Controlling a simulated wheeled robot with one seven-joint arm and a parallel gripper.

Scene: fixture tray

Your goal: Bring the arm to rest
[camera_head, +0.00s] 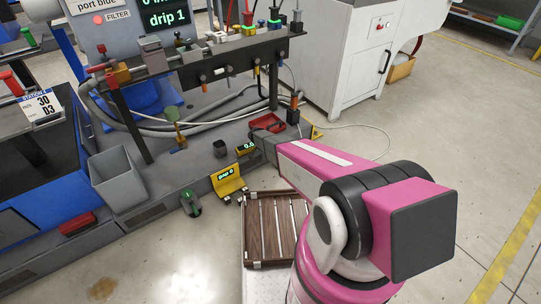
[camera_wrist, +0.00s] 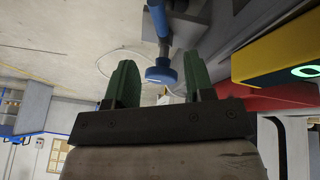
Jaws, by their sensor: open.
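My arm, pink and white with a dark joint, reaches from the lower right of the head view towards the bench edge. Its far end is close to a red tray (camera_head: 268,122), and the fingers cannot be made out there. In the wrist view my gripper (camera_wrist: 159,66) has its two green fingers wide apart, with nothing held between them. A blue round-ended part (camera_wrist: 160,74) shows beyond the gap between the fingers; I cannot tell how far off it is.
A yellow box with a lit display (camera_wrist: 285,50) and a red surface (camera_wrist: 272,98) are close at the right of the wrist view. In the head view, a yellow gauge stand (camera_head: 228,182), a grey bin (camera_head: 118,178) and a wooden slatted crate (camera_head: 262,232) stand nearby. Floor at right is clear.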

